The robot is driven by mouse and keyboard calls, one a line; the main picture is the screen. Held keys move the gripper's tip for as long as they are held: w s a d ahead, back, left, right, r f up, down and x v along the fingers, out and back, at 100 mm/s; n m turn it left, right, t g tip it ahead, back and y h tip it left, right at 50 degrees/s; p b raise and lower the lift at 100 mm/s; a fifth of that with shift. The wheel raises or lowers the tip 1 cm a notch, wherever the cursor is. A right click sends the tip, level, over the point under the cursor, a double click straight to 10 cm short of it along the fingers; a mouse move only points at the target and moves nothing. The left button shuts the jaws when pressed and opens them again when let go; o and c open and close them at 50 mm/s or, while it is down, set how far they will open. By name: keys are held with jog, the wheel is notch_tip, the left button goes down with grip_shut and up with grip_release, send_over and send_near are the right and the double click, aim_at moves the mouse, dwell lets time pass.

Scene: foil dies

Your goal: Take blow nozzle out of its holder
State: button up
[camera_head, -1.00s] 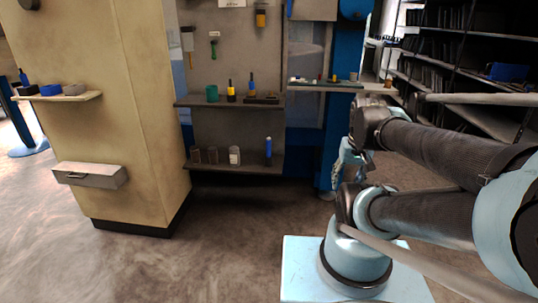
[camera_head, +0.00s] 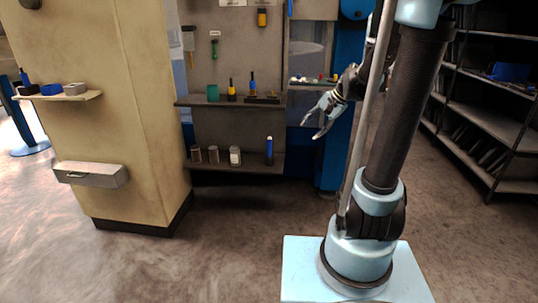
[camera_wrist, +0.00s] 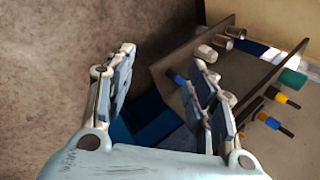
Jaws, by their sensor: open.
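No blow nozzle can be told for sure. On the upper shelf (camera_head: 220,101) stand a yellow tool with a dark tip (camera_head: 231,90) and a blue-and-yellow tool with a dark tip (camera_head: 252,84), beside a low dark block (camera_head: 265,98). Both tools also show at the right in the wrist view, the yellow one (camera_wrist: 281,97) farther up than the other (camera_wrist: 270,121). My gripper (camera_head: 312,124) is open and empty, right of the shelves in the head view. In the wrist view its fingers (camera_wrist: 166,58) stand wide apart, and the right finger covers part of the lower shelf.
The lower shelf (camera_head: 230,167) holds several grey and white cylinders and a blue upright bottle (camera_head: 268,151). A green cup (camera_head: 212,92) stands on the upper shelf. A beige pillar (camera_head: 150,120) with a small shelf and a grey drawer box (camera_head: 90,175) is at left. Open floor lies in front.

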jog(key=w+a+f+m+t+y, duration=0.1)
jog(key=w+a+f+m+y, duration=0.2)
jog(key=w, duration=0.6)
jog(key=w+a+f+m+y, duration=0.15)
jog(key=w+f, duration=0.25)
jog(key=w, duration=0.5)
jog(key=w+a+f+m+t+y, duration=0.1)
jog(key=w+f+m, duration=0.3)
jog(key=w, duration=0.6)
jog(key=m+t+y, duration=0.2)
jog(key=m+y, duration=0.3)
jog(key=m, duration=0.2)
send_near(269, 148)
jog(key=w+a+f, duration=0.2)
jog(key=w+a, duration=0.2)
jog(key=shift+r+x, duration=0.2)
jog(key=shift+x, duration=1.15)
jog(key=shift+r+x, duration=0.2)
jog(key=shift+x, duration=1.15)
jog(key=shift+s+a, duration=0.1)
jog(key=shift+s, duration=0.1)
grip_shut()
